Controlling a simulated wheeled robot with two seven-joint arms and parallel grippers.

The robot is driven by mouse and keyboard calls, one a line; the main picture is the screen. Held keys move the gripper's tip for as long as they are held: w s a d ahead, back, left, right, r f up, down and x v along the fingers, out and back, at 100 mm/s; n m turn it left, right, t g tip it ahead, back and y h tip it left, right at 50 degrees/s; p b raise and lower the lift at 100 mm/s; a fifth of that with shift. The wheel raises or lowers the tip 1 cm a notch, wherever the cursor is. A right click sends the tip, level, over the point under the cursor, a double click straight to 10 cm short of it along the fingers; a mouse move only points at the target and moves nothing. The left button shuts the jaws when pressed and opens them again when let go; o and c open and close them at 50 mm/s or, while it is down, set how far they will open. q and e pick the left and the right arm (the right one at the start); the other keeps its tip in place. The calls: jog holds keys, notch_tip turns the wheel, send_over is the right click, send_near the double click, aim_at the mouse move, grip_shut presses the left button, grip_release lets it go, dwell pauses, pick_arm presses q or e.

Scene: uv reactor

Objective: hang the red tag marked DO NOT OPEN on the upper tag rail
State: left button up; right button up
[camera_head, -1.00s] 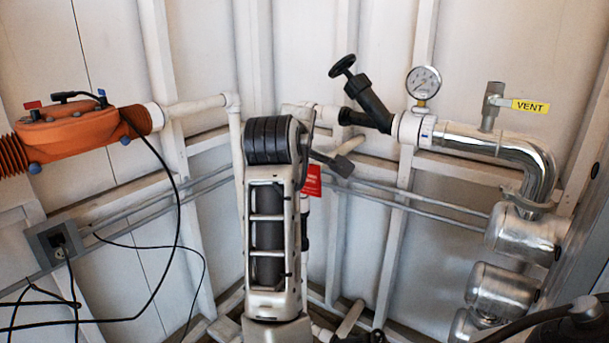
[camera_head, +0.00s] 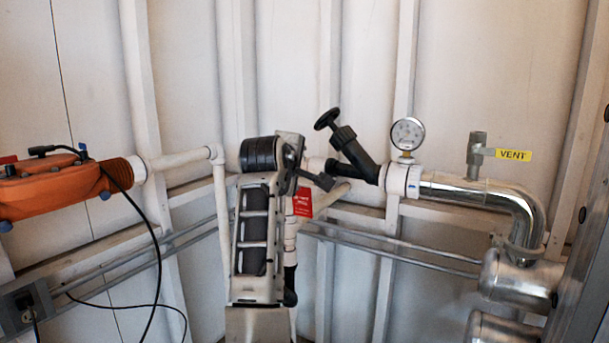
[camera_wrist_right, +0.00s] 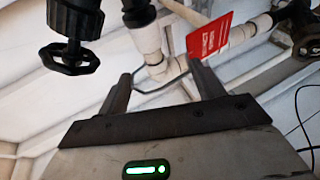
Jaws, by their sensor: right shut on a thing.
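The red tag (camera_head: 303,201) with small white print hangs beside the end of my right arm in the head view. My right gripper (camera_head: 312,176) is partly hidden behind its own wrist there. The exact grip point is not clear. Two thin grey rails cross the wall behind, the upper rail (camera_head: 390,241) just above the lower rail (camera_head: 390,258). The tag appears apart from both. My left gripper is out of view.
A black-handled valve (camera_head: 345,145), a gauge (camera_head: 407,134) and a shiny pipe (camera_head: 480,195) with a VENT label (camera_head: 513,155) stand right of my gripper. An orange unit (camera_head: 50,187) with a black cable is at left. White pipe (camera_wrist_right: 150,50) runs close beyond the fingers.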

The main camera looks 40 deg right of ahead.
aim_at(305, 168)
jog(key=w+d, duration=0.1)
jog(key=d, duration=0.1)
jog(key=w+d, duration=0.3)
jog(key=d, duration=0.1)
jog(key=shift+w+d+r, duration=0.1)
jog(key=shift+w+d, duration=0.15)
jog(key=shift+d, duration=0.05)
notch_tip(305, 168, down, 2)
jog(key=shift+w+f+p, duration=0.1)
jog(key=shift+f+p, duration=0.05)
jog(key=shift+p, duration=0.65)
jog(key=shift+c, duration=0.5)
jog(key=shift+d+f, duration=0.1)
jog(key=shift+f, duration=0.4)
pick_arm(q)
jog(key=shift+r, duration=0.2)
pick_arm(e)
jog(key=o, duration=1.3)
